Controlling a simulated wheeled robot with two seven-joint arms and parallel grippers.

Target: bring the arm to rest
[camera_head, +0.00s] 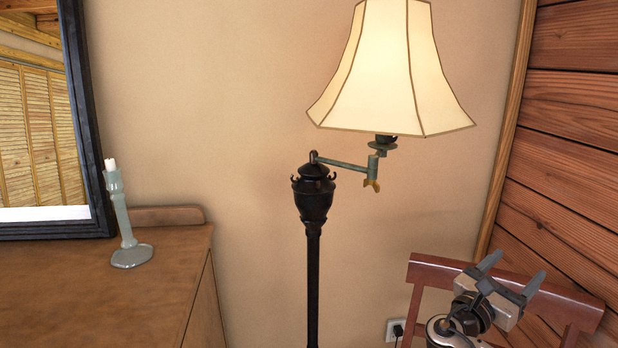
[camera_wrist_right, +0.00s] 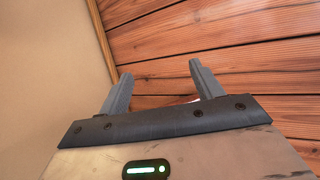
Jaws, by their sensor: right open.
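My right gripper (camera_head: 513,275) is at the lower right of the head view, in front of a reddish wooden chair back. Its two grey fingers are apart with nothing between them. In the right wrist view the gripper (camera_wrist_right: 160,90) also shows spread, empty fingers, with the plank wall beyond. My left gripper is in neither view.
A floor lamp (camera_head: 313,205) with a lit cream shade (camera_head: 390,70) stands left of my right gripper. The chair back (camera_head: 440,270) is close to the gripper. A wooden dresser (camera_head: 90,290) at left bears a candlestick (camera_head: 123,215) and a dark-framed mirror (camera_head: 85,120). The plank wall (camera_head: 570,150) is at right.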

